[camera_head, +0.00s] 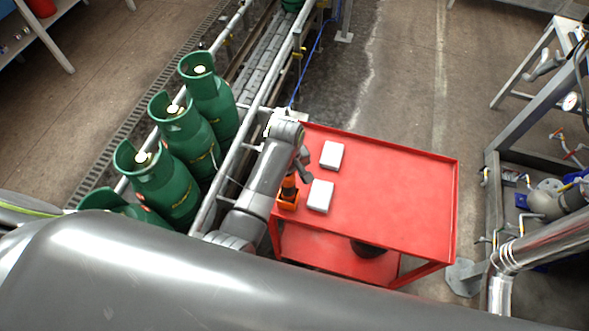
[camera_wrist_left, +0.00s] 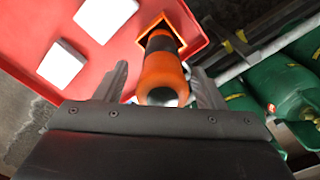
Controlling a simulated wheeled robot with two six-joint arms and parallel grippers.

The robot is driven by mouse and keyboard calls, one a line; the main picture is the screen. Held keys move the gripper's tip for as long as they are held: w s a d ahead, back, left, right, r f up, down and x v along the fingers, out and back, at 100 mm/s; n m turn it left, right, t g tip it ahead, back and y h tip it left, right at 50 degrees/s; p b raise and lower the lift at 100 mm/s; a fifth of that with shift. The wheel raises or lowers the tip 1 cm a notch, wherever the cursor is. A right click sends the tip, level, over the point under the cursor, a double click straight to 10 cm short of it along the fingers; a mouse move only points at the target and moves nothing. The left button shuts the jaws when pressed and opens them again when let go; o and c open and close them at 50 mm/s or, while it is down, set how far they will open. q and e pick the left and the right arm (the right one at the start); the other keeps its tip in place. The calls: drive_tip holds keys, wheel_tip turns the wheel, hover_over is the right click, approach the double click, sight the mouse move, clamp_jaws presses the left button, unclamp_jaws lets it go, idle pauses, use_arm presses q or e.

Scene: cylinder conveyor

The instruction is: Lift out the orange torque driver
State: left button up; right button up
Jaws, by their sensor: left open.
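The orange torque driver (camera_wrist_left: 163,72), orange with black bands, stands in an orange holder (camera_head: 288,201) at the left corner of the red cart's top. In the head view the driver (camera_head: 289,184) is partly hidden by my arm. My left gripper (camera_head: 302,172) is over it. In the left wrist view the gripper (camera_wrist_left: 160,85) is open, with one finger on each side of the driver's near end. I cannot tell whether the fingers touch it. My right gripper is not in view.
Two white boxes (camera_head: 332,154) (camera_head: 320,196) lie on the red cart (camera_head: 400,190) near the holder. Several green gas cylinders (camera_head: 208,98) stand on the conveyor to the left. A metal rail (camera_head: 232,160) runs between conveyor and cart. The cart's right half is clear.

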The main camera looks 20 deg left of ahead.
use_arm(q)
drive_tip(key=shift+s+f, duration=0.1)
drive_tip(key=shift+f, duration=0.35)
drive_tip(key=shift+s, duration=0.1)
clamp_jaws()
drive_tip(key=c, duration=0.7)
unclamp_jaws()
drive_tip(key=c, duration=0.5)
drive_tip(key=shift+o, duration=0.2)
drive_tip(key=shift+r, duration=3.85)
